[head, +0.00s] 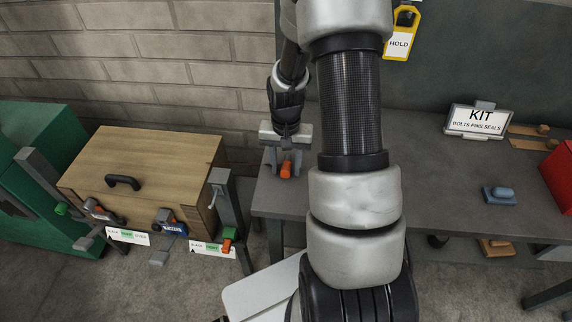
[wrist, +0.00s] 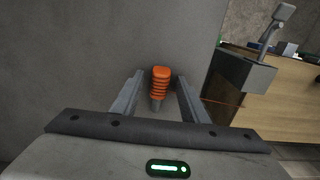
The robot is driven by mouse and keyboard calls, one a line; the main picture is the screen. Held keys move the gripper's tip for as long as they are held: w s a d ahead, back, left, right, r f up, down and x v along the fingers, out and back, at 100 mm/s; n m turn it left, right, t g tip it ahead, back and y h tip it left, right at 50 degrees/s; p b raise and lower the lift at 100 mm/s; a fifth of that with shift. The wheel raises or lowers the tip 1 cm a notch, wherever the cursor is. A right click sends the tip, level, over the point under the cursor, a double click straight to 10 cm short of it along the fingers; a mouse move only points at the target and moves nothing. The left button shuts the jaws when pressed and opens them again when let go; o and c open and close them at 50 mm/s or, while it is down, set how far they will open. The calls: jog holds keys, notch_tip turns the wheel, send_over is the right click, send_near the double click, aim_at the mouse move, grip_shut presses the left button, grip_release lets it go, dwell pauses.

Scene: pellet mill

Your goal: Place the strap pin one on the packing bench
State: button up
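An orange pin with a ribbed grip and a short grey shank, which I take to be strap pin one (head: 286,169), is at the left end of the grey packing bench (head: 430,185). It also shows in the wrist view (wrist: 160,78), close to the bench top; contact with the top is hard to tell. My gripper (head: 285,163) points down over this end of the bench. Its fingers (wrist: 159,77) stand apart on either side of the pin, with a visible gap at each side.
Left of the bench stands a wooden crate (head: 150,165) with clamps and posts; one clamp has an orange part (head: 228,240). The bench's middle is partly hidden by my arm.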

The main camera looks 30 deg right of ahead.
aim_at(286, 167)
jog(key=shift+r, duration=0.15)
notch_tip(286, 167, up, 12)
jog(key=shift+p, duration=0.35)
jog(key=shift+c, duration=0.2)
dwell(1.4)
